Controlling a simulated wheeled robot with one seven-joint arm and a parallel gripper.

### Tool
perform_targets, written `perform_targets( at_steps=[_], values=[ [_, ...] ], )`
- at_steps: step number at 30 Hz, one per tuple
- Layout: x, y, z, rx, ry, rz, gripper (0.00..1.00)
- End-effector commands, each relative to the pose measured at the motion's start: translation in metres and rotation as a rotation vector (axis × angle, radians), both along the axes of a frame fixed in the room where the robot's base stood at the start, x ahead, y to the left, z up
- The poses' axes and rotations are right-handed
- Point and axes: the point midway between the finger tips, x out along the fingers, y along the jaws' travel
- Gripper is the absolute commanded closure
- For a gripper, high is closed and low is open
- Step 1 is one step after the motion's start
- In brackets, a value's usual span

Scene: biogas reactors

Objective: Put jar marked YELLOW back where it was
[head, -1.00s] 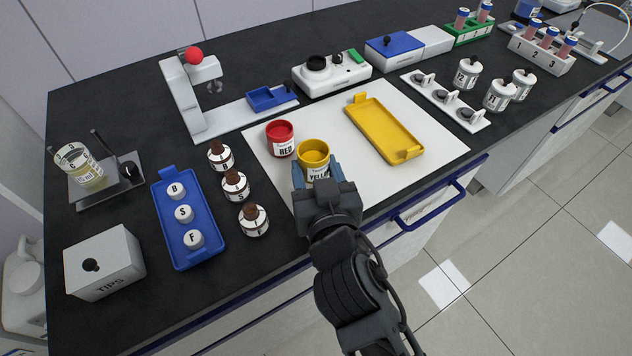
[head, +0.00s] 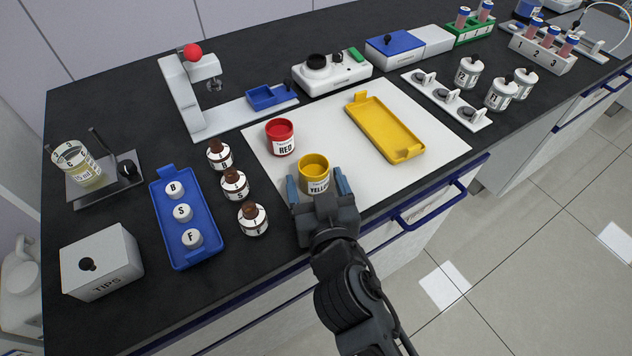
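The jar marked YELLOW (head: 314,183) stands upright, apparently on the white mat near its front edge. It is open-topped with yellow contents and a white label. My gripper (head: 318,187) is open, with its blue fingers spread on either side of the jar and a small gap showing on each side. The lower part of the jar is partly hidden by my gripper. The jar marked RED (head: 282,147) stands upright on the mat, behind and left of the YELLOW jar.
The white mat (head: 432,165) also carries a yellow tray (head: 385,130). Several brown bottles (head: 253,219) and a blue tray (head: 182,217) with white caps stand to the left. A white stand with a red knob (head: 190,95) is behind.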

Motion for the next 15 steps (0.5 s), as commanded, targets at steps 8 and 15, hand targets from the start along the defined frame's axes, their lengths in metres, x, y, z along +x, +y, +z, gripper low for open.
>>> perform_targets(
  at_steps=[8,15],
  values=[
    [0.000,0.000,0.002,0.000,0.000,0.000,0.21],
    [-0.029,-0.008,0.004,0.001,0.001,0.000,0.21]
  ],
)
